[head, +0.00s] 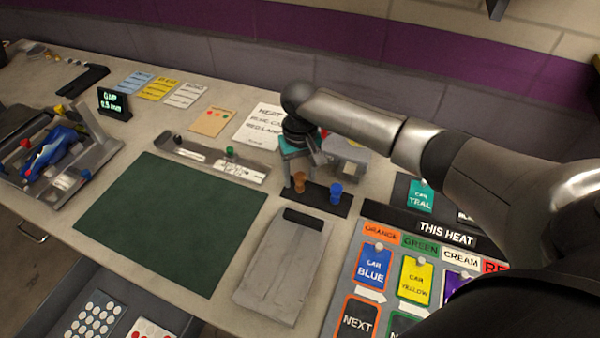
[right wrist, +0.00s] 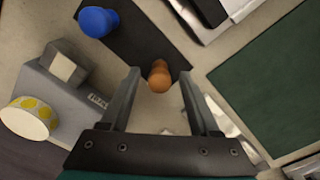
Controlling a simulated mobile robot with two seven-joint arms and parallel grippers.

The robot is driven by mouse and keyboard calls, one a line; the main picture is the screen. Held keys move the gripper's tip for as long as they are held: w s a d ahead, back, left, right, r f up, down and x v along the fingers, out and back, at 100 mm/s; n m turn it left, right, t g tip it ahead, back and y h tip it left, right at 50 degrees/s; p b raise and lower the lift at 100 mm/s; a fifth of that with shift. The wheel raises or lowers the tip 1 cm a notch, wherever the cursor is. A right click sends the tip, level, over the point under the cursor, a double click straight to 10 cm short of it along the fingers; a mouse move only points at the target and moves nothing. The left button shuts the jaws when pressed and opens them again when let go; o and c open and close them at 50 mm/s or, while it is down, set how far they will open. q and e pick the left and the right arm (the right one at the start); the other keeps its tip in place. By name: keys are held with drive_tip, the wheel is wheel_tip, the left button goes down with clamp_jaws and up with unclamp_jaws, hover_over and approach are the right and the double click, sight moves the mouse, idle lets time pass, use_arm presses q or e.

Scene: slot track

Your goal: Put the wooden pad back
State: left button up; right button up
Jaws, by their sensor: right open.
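A small brown, wooden-looking knob (head: 300,182), which looks like the wooden pad's handle, stands at the left end of a dark strip (head: 318,198). A blue knob (head: 336,190) stands beside it on the same strip. My right gripper (head: 304,170) is open above the brown knob. In the right wrist view, the brown knob (right wrist: 160,77) shows between the open fingertips of my right gripper (right wrist: 158,80), with a gap on each side. What lies under the knob is hard to make out. My left gripper is in neither view.
A grey block with a yellow-dotted roll (right wrist: 32,117) is close behind the strip. A grey sloped piece (head: 285,262) lies in front, a green mat (head: 170,220) to the left, and the heat board (head: 395,245) to the right. A long grey tray (head: 208,160) is behind the mat.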

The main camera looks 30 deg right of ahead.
sight(300, 175)
wheel_tip(300, 175, up, 12)
drive_tip(key=p, duration=0.2)
drive_tip(key=shift+r, duration=0.2)
idle(0.7)
